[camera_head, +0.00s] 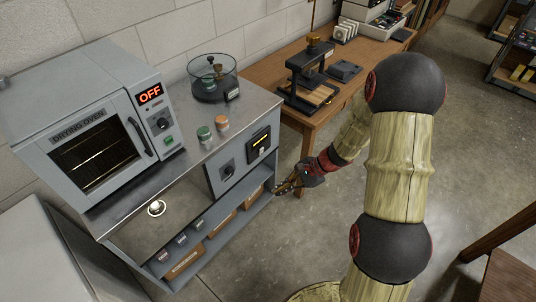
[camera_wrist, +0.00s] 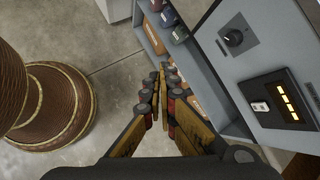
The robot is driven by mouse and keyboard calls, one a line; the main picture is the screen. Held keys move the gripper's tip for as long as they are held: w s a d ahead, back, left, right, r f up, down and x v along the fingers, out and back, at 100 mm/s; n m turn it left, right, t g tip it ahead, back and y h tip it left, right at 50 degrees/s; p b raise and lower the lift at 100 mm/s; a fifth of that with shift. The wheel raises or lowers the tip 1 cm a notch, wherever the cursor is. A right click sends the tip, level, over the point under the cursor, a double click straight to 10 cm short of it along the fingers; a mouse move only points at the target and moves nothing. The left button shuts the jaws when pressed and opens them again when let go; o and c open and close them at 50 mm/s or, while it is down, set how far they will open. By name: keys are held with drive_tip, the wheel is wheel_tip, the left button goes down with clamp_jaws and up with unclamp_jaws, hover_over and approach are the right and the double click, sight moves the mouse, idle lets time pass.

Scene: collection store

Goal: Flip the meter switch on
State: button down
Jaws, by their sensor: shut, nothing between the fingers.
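The meter is a black panel (camera_head: 260,144) on the right of the grey cabinet front, with a lit yellow display. In the wrist view the meter (camera_wrist: 276,118) is at the right, with several lit yellow bars. A small pale switch (camera_wrist: 260,106) sits beside the bars; I cannot tell which position it is in. My gripper (camera_head: 280,189) is in front of the cabinet's lower right, below the meter and apart from it. In the wrist view my gripper (camera_wrist: 163,70) is shut and empty, its fingertips left of the meter.
A dark rotary knob (camera_head: 228,169) is left of the meter. A drying oven (camera_head: 95,125) showing OFF and green and orange jars stand on the cabinet top (camera_head: 190,158). An open shelf (camera_head: 228,230) with boxes lies below. A wooden table (camera_head: 335,85) adjoins. The front floor is clear.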

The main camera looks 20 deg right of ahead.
drive_tip(key=w+d+f+m+t, duration=0.4)
drive_tip(key=w+f+m, duration=0.4)
drive_tip(key=w, duration=0.2)
drive_tip(key=w+d+r+m+t+h, duration=0.1)
drive_tip(key=w+d+m+t+h, duration=0.1)
drive_tip(key=w+d+m, duration=0.3)
drive_tip(key=shift+w+r+t, duration=0.35)
drive_tip(key=shift+w+t, duration=0.05)
drive_tip(key=shift+w, duration=0.8)
drive_tip(key=shift+f, duration=0.1)
drive_tip(key=b, duration=0.3)
approach(261, 154)
drive_tip(key=x, duration=0.4)
drive_tip(key=shift+w+a+f, duration=0.1)
drive_tip(key=shift+w+f, duration=0.1)
drive_tip(key=shift+f, duration=0.05)
drive_tip(key=shift+r, duration=0.1)
